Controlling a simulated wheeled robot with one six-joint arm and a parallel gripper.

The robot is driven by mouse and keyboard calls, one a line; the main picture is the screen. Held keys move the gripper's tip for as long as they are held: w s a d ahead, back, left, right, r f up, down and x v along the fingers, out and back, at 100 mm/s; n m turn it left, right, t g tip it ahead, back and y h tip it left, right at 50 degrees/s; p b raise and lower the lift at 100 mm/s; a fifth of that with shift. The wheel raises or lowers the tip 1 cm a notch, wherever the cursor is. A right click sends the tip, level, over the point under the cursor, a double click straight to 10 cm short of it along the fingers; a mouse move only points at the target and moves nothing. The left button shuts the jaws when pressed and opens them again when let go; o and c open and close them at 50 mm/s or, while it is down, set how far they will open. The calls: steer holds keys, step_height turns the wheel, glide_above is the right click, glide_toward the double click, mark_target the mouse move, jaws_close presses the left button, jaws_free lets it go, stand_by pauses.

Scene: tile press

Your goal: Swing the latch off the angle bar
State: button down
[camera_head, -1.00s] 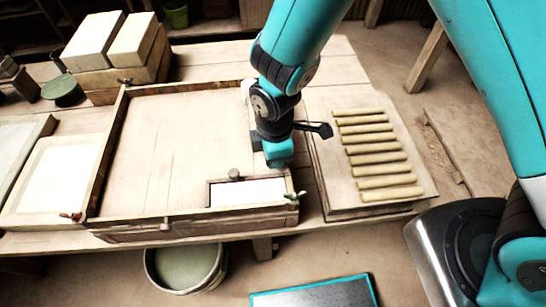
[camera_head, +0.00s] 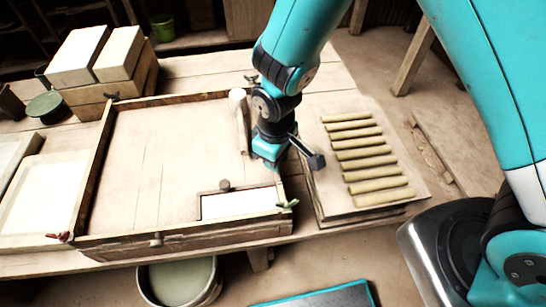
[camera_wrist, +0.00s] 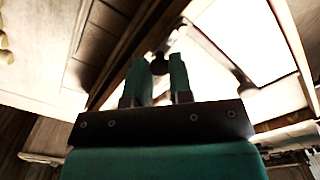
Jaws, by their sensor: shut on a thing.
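The L-shaped wooden angle bar (camera_head: 197,208) borders a white panel (camera_head: 238,203) in the near right corner of the framed bed, with a dark knob (camera_head: 224,185) by its corner. My gripper (camera_head: 268,165) is low over the bed's right side, just behind the angle bar. In the wrist view my teal fingers (camera_wrist: 157,72) are shut on a small dark knob (camera_wrist: 159,64), apparently the latch's. A pale bar with a round white end (camera_head: 238,98) runs along the right side toward my gripper. It may be the latch; my gripper hides its near end.
Several tan rolls (camera_head: 368,155) lie on a board right of the bed. Wing nuts (camera_head: 288,204) and a peg (camera_head: 156,240) stand on the frame's near edge. Pale blocks (camera_head: 78,55) are stacked at the back left. A bucket (camera_head: 178,282) stands below the table.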

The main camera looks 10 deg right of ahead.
steer(key=shift+d+m, duration=0.15)
steer(key=shift+m, duration=0.35)
steer(key=c, duration=1)
jaws_free()
step_height(320, 180, up, 18)
steer(key=shift+f+b, duration=0.25)
steer(key=shift+b, duration=0.4)
steer(key=s+d+r+y, duration=0.1)
steer(key=s+d+r, duration=0.1)
steer(key=s, duration=0.2)
steer(key=s+d+r+m+y, duration=0.1)
steer(key=s+d+r, duration=0.1)
steer(key=s, duration=0.3)
steer(key=s+d+r+y, duration=0.2)
steer(key=s+r, duration=0.1)
steer(key=s, duration=0.1)
steer(key=shift+s+d, duration=0.1)
steer(key=shift+s, duration=0.25)
